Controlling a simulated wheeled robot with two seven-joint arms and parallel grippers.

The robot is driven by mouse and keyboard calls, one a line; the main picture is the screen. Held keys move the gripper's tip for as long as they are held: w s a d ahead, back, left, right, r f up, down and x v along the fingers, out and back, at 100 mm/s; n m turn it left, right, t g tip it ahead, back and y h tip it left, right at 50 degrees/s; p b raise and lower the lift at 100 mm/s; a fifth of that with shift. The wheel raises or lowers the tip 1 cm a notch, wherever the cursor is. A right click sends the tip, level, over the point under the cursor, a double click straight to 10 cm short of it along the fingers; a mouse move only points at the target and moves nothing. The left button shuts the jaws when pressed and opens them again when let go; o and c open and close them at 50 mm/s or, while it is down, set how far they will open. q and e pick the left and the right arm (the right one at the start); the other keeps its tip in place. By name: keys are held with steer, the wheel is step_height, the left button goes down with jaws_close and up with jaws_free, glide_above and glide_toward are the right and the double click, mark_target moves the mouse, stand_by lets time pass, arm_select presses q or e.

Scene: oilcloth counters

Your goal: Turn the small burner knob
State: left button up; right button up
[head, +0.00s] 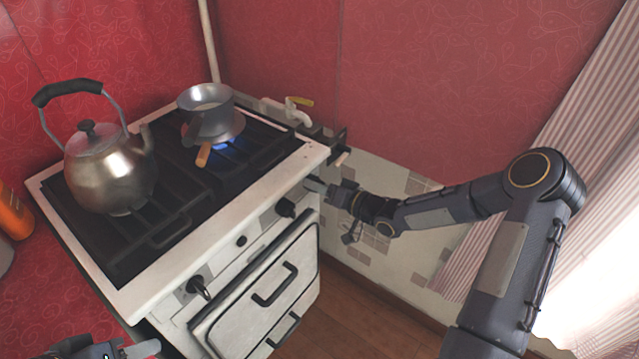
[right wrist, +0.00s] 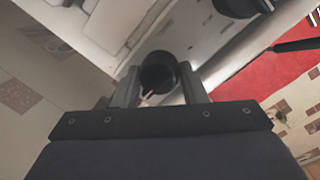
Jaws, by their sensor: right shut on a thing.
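The white stove (head: 215,235) has dark knobs on its front panel: one at the right (head: 285,207), a small one in the middle (head: 241,240) and one at the left (head: 199,287). My right gripper (head: 316,186) is at the panel's right end, shut on a dark round burner knob. In the right wrist view, this knob (right wrist: 158,74) sits between the two fingers; in the head view the gripper hides it. Another dark knob (right wrist: 241,6) shows at the top of the wrist view. My left gripper (head: 120,349) is cut off at the bottom left; its opening does not show.
A steel kettle (head: 110,170) stands on the left of the hob. A metal pot (head: 210,115) stands at the back over a blue flame (head: 221,145). The oven door (head: 262,290) with its handle is below the knobs. Floor is free at right.

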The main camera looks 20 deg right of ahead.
stand_by(0.5)
steer(key=o, duration=1)
steer(key=shift+c, duration=0.2)
steer(key=v, duration=0.8)
